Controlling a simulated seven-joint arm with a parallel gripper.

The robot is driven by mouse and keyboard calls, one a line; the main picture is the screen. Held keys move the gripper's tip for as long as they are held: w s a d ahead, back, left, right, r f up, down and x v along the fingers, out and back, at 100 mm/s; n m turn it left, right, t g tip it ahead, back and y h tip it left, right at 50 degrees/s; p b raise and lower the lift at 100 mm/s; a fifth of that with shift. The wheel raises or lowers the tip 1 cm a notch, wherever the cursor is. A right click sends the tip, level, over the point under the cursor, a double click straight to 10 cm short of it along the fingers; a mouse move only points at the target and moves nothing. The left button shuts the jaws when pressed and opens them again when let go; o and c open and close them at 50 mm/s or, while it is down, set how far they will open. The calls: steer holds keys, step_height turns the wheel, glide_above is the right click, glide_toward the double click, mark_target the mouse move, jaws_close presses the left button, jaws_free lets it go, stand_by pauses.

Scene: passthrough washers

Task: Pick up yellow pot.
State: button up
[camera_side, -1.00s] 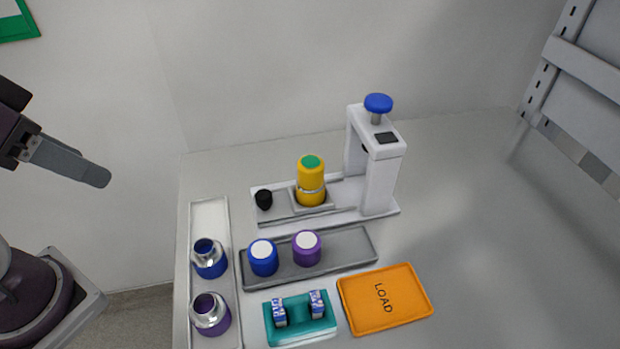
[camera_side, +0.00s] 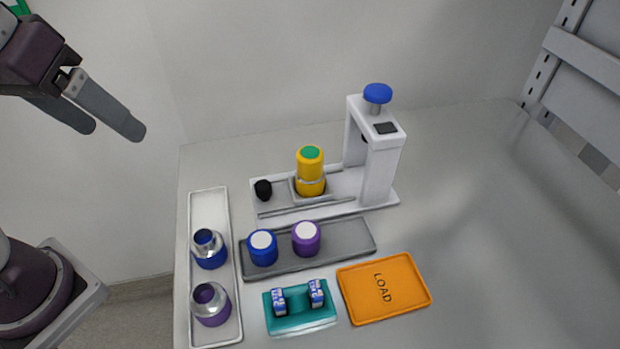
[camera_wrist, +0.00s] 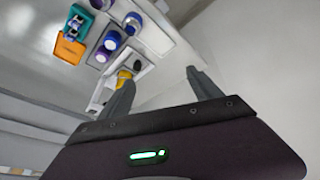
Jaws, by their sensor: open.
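The yellow pot (camera_side: 310,172) has a green top and a silvery band around its middle. It stands upright in a square seat on the white press base (camera_side: 350,200), left of the press column. My gripper (camera_side: 112,130) is open and empty at the upper left, well left of the pot and apart from it. In the wrist view my gripper (camera_wrist: 162,82) shows two separated fingers. The yellow pot (camera_wrist: 123,76) is partly hidden there behind the left finger.
A black knob (camera_side: 263,190) sits left of the pot. The press (camera_side: 380,160) with a blue knob rises at its right. In front are a grey tray (camera_side: 345,240) with blue and purple pots, a white tray (camera_side: 210,205), a teal holder (camera_side: 300,318) and an orange LOAD tray (camera_side: 384,288).

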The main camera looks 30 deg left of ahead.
steer(key=w+d+n+g, duration=0.2)
steer(key=w+d+n, duration=0.25)
steer(key=w, duration=0.65)
steer(key=n+g, duration=0.2)
steer(key=n, duration=0.4)
glide_toward(310, 150)
steer(key=s+a, duration=0.3)
steer(key=a, duration=0.1)
steer(key=w+d+f+n, duration=0.1)
steer(key=f, duration=0.1)
steer(key=w+d+f+n, duration=0.1)
steer(key=d+f, duration=0.1)
steer(key=w+d+f+n, duration=0.1)
steer(key=f+n, duration=0.1)
steer(key=f, duration=0.1)
steer(key=shift+w+d+f+g, duration=0.15)
steer(key=shift+w+g, duration=0.25)
steer(key=f, duration=0.7)
steer(key=shift+s+f, duration=0.15)
steer(key=shift+s, duration=0.15)
jaws_close()
step_height(310, 150, up, 13)
steer(key=shift+r, duration=0.1)
